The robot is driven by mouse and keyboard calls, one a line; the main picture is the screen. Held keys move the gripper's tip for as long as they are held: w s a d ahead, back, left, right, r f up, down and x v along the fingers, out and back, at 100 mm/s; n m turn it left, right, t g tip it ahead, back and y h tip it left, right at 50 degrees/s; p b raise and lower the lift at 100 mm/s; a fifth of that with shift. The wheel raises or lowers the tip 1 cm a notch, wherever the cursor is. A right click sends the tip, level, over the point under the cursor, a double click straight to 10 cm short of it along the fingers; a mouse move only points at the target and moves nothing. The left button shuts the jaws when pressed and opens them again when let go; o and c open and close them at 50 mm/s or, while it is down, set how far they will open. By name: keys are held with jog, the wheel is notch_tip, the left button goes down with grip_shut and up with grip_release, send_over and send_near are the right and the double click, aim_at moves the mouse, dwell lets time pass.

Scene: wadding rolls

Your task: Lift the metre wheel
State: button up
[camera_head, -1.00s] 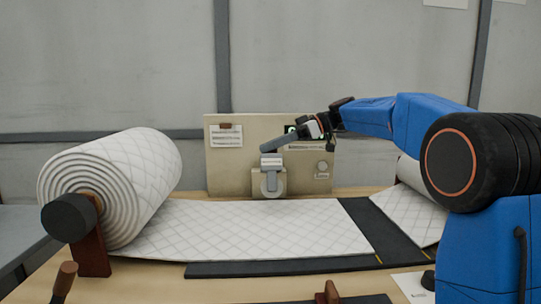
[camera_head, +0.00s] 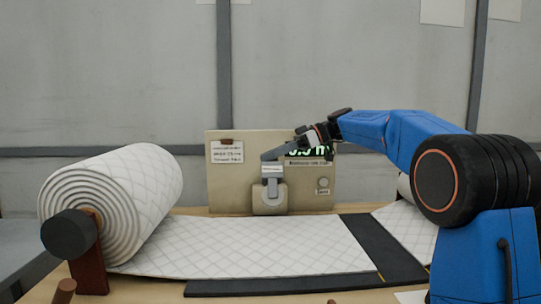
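The metre wheel assembly (camera_head: 271,199) is at the front of a beige counter panel (camera_head: 231,184), just behind the wadding strip. A grey upright lever (camera_head: 272,186) with a pale block (camera_head: 272,169) on top stands in front of its rounded beige housing. The wheel itself is hard to make out, and I cannot tell whether it touches the wadding. My gripper (camera_head: 266,157) reaches in from the right, with its grey fingers seen side-on and their tips right at the top of the block. The gap between the fingers is hidden, so its grip is unclear.
A large quilted wadding roll (camera_head: 120,195) sits on a stand at left. Its flat strip (camera_head: 250,245) runs right across a dark mat (camera_head: 280,287); a separate piece (camera_head: 408,226) lies at right. A green display on the panel is partly covered by my gripper.

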jog(key=shift+w+d+f, duration=0.15)
dwell(0.4)
jog(key=s+v, duration=0.1)
jog(key=v, duration=1.6)
jog(key=shift+w+r, duration=0.25)
jog(key=shift+w, duration=0.15)
jog(key=shift+s, duration=0.1)
